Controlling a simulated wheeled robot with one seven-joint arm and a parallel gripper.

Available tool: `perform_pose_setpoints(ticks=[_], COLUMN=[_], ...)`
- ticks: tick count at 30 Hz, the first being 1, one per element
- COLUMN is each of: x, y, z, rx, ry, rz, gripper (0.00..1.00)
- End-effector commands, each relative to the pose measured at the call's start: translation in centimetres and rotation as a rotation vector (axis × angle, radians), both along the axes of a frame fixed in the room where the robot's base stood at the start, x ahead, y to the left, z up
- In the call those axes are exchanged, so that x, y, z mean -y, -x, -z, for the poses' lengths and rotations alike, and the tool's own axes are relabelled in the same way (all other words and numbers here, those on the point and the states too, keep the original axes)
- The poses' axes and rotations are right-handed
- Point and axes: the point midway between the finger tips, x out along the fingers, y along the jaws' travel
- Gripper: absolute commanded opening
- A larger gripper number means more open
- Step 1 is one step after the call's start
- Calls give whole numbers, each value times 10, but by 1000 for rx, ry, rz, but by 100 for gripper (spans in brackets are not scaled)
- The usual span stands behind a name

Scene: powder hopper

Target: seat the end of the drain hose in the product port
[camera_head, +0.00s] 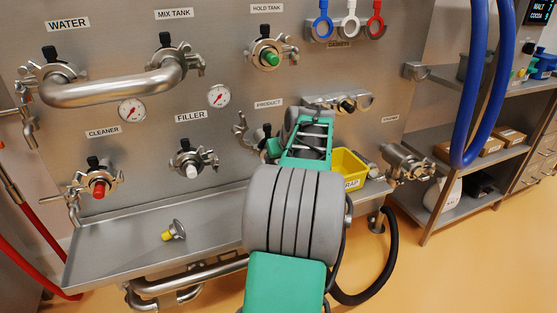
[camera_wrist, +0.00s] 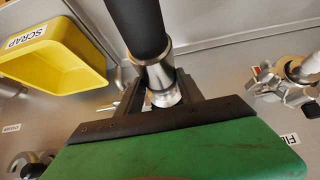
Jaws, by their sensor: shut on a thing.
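My gripper (camera_wrist: 160,97) is shut on the metal end fitting (camera_wrist: 158,76) of the black drain hose (camera_wrist: 138,25) in the wrist view. The hose runs up and away from the fitting in that picture. In the head view the black hose (camera_head: 388,262) loops down at the right of my arm, below the tray. The product port (camera_head: 264,134) is under the PRODUCT label, with an open-looking clamp (camera_head: 241,131) at its left. My wrist hides much of the port, the fingers and the hose end there. I cannot tell whether the hose end touches the port.
The yellow SCRAP bin (camera_head: 348,166) stands on the tray (camera_head: 125,232) just right of my wrist and shows close in the wrist view (camera_wrist: 60,62). The filler port (camera_head: 193,165) is to the left. A small fitting (camera_head: 174,231) lies on the tray. A blue hose (camera_head: 468,110) hangs at the right.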

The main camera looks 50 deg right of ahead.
Motion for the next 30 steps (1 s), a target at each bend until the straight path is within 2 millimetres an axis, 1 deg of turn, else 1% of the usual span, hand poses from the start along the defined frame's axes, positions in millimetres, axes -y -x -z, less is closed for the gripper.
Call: perform_pose_setpoints(ticks=[1,7,8,17,22,23,24,26,29,30], x=[2,2,2,1,1,-1,-1,-2,-5,-7], y=[-2,-2,-2,-1,0,1,1,3,10,14], z=[-8,-5,-5,-1,1,7,7,2,-14,-22], rx=[11,11,11,5,3,-4,-4,-2,0,2], ry=[15,15,15,7,5,-7,-7,-4,1,3], rz=[-2,0,0,0,0,1,1,1,2,3], gripper=[0,0,45,69,69,69,69,69,69,69])
